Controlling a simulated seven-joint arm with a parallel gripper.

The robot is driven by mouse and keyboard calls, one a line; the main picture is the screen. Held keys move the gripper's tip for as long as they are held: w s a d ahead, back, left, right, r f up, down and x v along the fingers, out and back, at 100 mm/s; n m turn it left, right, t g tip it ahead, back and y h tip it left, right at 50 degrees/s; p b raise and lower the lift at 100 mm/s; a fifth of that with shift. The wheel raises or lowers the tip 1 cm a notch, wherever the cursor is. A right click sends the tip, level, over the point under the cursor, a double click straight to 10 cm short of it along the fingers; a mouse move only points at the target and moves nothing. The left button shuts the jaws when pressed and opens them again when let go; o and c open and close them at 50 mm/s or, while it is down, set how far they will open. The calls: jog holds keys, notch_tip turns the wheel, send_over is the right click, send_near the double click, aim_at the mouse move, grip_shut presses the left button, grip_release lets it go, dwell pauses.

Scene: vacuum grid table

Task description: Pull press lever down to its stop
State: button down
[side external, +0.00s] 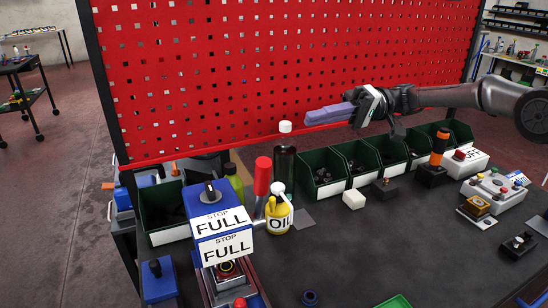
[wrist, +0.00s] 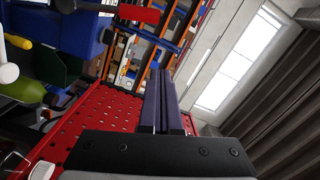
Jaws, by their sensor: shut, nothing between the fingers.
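The press has a blue head (side external: 203,203) with white "STOP FULL" labels, at the front left of the table in the side external view. Its lever has a red grip (side external: 262,175) that stands upright beside the head on a grey rod. In the wrist view the red grip (wrist: 138,13) lies across the top edge, next to the blue head (wrist: 72,32). My gripper (side external: 308,117) is shut and empty, with its purple-grey fingers pointing left. It is above the table, to the right of the grip and apart from it. The closed fingers also show in the wrist view (wrist: 160,74).
A yellow oil bottle (side external: 278,216) and a dark bottle (side external: 285,165) stand just right of the lever. A red perforated panel (side external: 290,60) rises behind. Green bins (side external: 322,188) line the back edge. A white block (side external: 354,200) lies mid-table, with bare tabletop in front.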

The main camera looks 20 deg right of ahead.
aim_at(261, 192)
jog(key=s+a+f, duration=0.2)
jog(key=a+f, duration=0.3)
jog(key=a, duration=0.5)
jog(key=shift+s+a+m, duration=0.15)
jog(key=shift+s+m, duration=0.25)
jog(key=shift+s, duration=0.15)
